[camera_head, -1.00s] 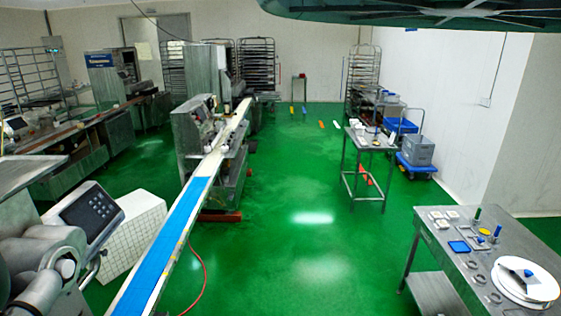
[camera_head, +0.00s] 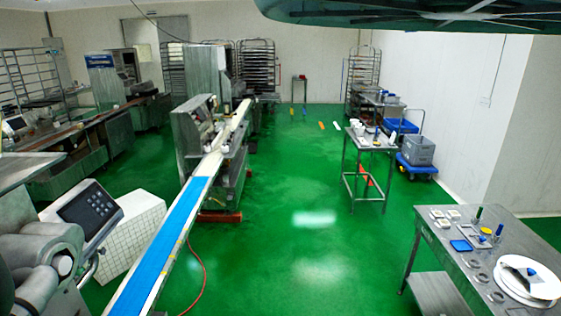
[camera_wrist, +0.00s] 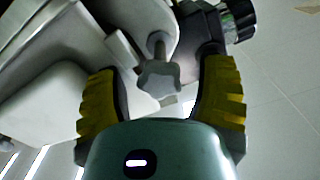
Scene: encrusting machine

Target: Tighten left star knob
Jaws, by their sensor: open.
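In the wrist view a grey star knob (camera_wrist: 160,80) on a short shaft sits between the two yellow ribbed fingers of my gripper (camera_wrist: 160,95). The gripper is open, with a gap visible on each side of the knob. I cannot tell from the picture whether this is the left star knob. The knob joins a grey metal machine body (camera_wrist: 70,40). In the head view the machine (camera_head: 45,255) stands at the lower left; my gripper and the knob cannot be made out there.
A dark ribbed knob (camera_wrist: 238,20) is close beyond the right finger. In the head view a control screen (camera_head: 88,210) and a blue conveyor belt (camera_head: 170,235) are beside the machine. A steel table (camera_head: 455,275) with small parts stands at right.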

